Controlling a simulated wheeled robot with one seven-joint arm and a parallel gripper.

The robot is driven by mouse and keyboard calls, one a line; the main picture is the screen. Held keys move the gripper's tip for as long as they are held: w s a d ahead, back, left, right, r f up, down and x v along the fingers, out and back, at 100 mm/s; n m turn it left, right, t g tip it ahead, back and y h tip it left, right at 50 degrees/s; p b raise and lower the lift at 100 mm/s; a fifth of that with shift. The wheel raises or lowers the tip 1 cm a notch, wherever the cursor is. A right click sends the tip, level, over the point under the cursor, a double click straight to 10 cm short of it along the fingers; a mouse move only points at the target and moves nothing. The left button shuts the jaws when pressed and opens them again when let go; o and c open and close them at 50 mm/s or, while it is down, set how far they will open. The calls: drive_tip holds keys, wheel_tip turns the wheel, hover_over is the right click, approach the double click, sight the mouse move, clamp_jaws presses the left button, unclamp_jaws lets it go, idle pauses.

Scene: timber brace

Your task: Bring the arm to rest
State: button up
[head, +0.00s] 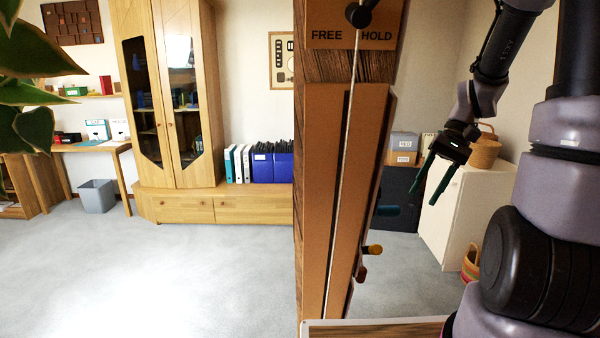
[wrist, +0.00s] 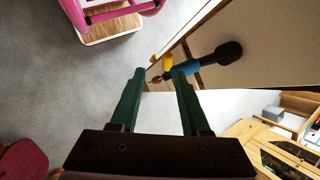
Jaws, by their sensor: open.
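My gripper (head: 434,180) shows at the right in the head view, at the end of my raised arm, with its two dark green fingers apart. In the wrist view my gripper (wrist: 155,80) is open, with nothing between its fingers. A tall timber post (head: 325,68) with a brown channel and a cord stands in the middle of the head view. Its top plate reads FREE and HOLD, with a dark knob on it. The gripper is to the right of the post and apart from it.
A white cabinet (head: 455,215) with a basket (head: 484,150) stands behind the gripper. A wooden cabinet (head: 175,90) stands at the back.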

drive_tip(key=s+a+r+t+h, duration=0.1)
drive_tip(key=s+r+t, duration=0.3)
drive_tip(key=r, duration=0.5)
drive_tip(key=s+a+r+t+h, duration=0.2)
drive_tip(key=s+a+r+t, duration=0.1)
drive_tip(key=r, duration=0.6)
drive_tip(key=shift+s+r+t, duration=0.2)
drive_tip(key=shift+s+t, duration=0.3)
drive_tip(key=shift+t, duration=0.6)
